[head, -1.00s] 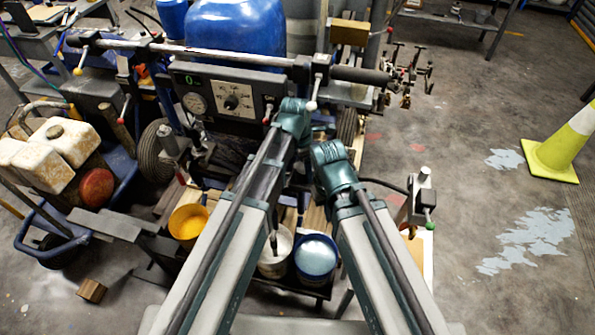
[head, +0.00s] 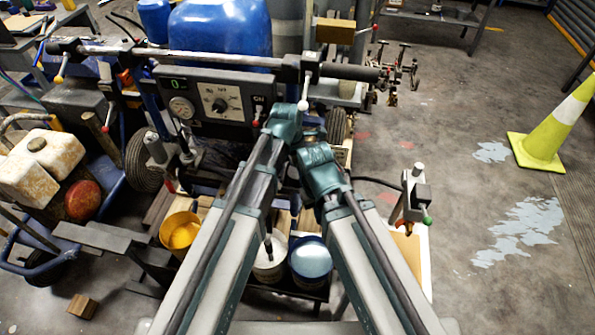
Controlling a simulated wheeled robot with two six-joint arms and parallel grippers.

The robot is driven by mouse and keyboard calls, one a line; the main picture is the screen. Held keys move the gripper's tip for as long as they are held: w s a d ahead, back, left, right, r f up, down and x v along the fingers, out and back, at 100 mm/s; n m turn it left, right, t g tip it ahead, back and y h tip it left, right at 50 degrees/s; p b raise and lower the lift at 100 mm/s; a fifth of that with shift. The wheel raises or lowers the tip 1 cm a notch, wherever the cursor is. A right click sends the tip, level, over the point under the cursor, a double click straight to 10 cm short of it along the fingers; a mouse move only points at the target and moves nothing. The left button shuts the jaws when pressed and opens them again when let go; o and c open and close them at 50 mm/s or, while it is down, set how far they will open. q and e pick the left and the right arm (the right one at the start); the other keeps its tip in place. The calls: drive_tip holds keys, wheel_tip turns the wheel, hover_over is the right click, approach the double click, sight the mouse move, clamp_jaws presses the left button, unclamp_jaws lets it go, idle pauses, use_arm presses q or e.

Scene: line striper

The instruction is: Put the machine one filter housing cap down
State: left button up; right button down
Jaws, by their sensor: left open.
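The striping machine stands in front of me with its grey control panel (head: 218,100), a dial and a gauge. My left arm reaches up to the panel's lower right. Its gripper (head: 312,130) is small and dark beside the teal wrist, mostly hidden, and it is open. My right arm's teal wrist is just right of and below the left one. The right gripper is mostly hidden behind that wrist, so its jaws and anything in them cannot be seen. I cannot make out the filter housing cap or its housing; my arms cover that part of the machine.
A yellow paint bucket (head: 181,232) and a blue-white bucket (head: 311,258) stand low on the machine. A handlebar (head: 345,71) crosses above the panel. A small device with a green knob (head: 427,220) is at right. A traffic cone (head: 543,138) stands on open floor.

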wheel_tip(320, 180, up, 12)
drive_tip(key=p, duration=1.2)
drive_tip(key=shift+r, duration=0.15)
